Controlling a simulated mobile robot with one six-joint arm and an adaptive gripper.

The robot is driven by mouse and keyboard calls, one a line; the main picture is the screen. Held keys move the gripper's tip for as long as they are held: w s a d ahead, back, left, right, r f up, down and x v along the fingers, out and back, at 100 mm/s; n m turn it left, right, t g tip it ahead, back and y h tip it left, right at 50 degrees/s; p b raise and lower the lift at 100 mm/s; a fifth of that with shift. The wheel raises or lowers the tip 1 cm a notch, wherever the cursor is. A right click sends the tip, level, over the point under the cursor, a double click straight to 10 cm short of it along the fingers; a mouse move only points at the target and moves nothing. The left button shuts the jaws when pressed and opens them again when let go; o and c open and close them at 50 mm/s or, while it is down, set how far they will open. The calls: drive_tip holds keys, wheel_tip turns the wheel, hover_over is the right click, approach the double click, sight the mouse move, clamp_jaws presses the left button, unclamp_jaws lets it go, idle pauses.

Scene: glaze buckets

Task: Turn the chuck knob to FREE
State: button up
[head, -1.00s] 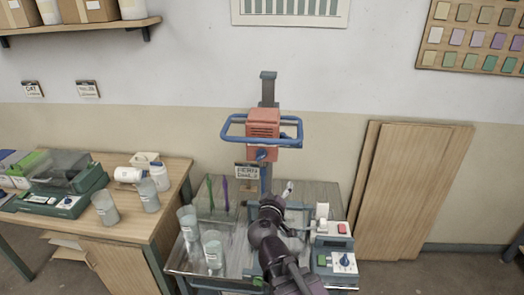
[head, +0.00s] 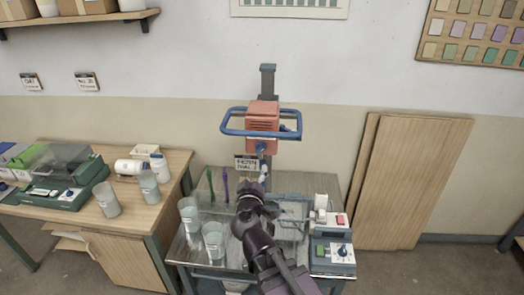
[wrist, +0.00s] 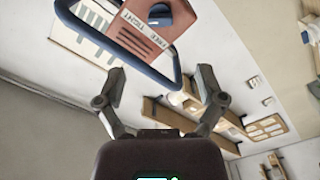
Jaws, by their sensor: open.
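The orange mixer head (head: 262,117) with a blue bar handle stands on a grey post behind the metal cart. The blue chuck knob (head: 261,147) is low on its front face.
The blue handle (head: 235,131) loops round the mixer head. Cups (head: 213,240) stand on the cart at left, and a control box (head: 332,255) at right. A wooden table (head: 150,200) with containers is farther left.

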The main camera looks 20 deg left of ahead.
sight(260, 151)
drive_tip(key=x, duration=1.3)
drive_tip(key=shift+w, duration=0.1)
